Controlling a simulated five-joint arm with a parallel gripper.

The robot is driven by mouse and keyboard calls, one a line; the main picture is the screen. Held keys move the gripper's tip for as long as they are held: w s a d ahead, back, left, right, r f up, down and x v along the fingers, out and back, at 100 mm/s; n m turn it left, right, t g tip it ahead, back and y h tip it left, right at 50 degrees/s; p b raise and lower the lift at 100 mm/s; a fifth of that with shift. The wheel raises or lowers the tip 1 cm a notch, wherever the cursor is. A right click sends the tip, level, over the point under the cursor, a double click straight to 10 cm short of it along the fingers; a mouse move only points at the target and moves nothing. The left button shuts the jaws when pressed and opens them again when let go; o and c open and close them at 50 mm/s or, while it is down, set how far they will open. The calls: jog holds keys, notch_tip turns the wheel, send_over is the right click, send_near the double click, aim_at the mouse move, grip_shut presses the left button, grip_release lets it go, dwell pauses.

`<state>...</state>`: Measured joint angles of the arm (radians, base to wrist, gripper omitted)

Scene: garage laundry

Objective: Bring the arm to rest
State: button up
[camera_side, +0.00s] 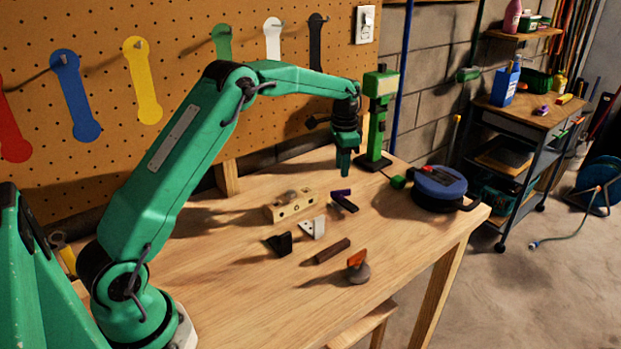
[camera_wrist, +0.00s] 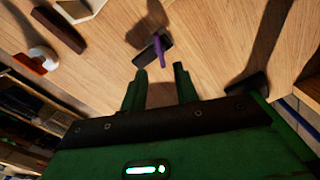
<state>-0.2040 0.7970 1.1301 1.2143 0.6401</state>
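My green arm reaches across the wooden workbench (camera_side: 225,290) from the left, with its elbow raised in front of the pegboard. My gripper (camera_side: 344,172) points down above the back right part of the bench, clear of the bench top. In the wrist view my gripper (camera_wrist: 160,70) shows two green fingers apart with nothing between them. A dark object with a purple part (camera_wrist: 153,50) lies on the bench beyond the fingertips; it also shows in the side view (camera_side: 343,201).
A wooden plane (camera_side: 290,207), black bracket (camera_side: 279,243), white bracket (camera_side: 313,228), dark bar (camera_side: 332,251) and orange-topped tool (camera_side: 358,267) lie mid-bench. A green stand (camera_side: 377,120) rises close right of my gripper. A blue round case (camera_side: 440,188) sits at the right end. The front left is clear.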

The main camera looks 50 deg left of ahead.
jog(key=shift+r, duration=0.2)
jog(key=shift+s+d+r, duration=0.15)
jog(key=shift+r, duration=0.25)
jog(key=s+d+r+n+t, duration=0.1)
jog(key=s+d+r, duration=0.3)
jog(key=s+r, duration=0.35)
jog(key=s+d+r+n+t, duration=0.1)
jog(key=s+d+r+t, duration=0.15)
jog(key=s+r, duration=0.5)
jog(key=s+d+f+n+t, duration=0.1)
jog(key=s+d, duration=0.1)
jog(key=s, duration=0.8)
jog(key=s+d+f+n+t, duration=0.1)
jog(key=s+d+n, duration=0.1)
jog(key=s, duration=0.8)
jog(key=shift+s+d+f, duration=0.15)
jog(key=shift+d+f, duration=0.2)
jog(key=shift+d, duration=0.25)
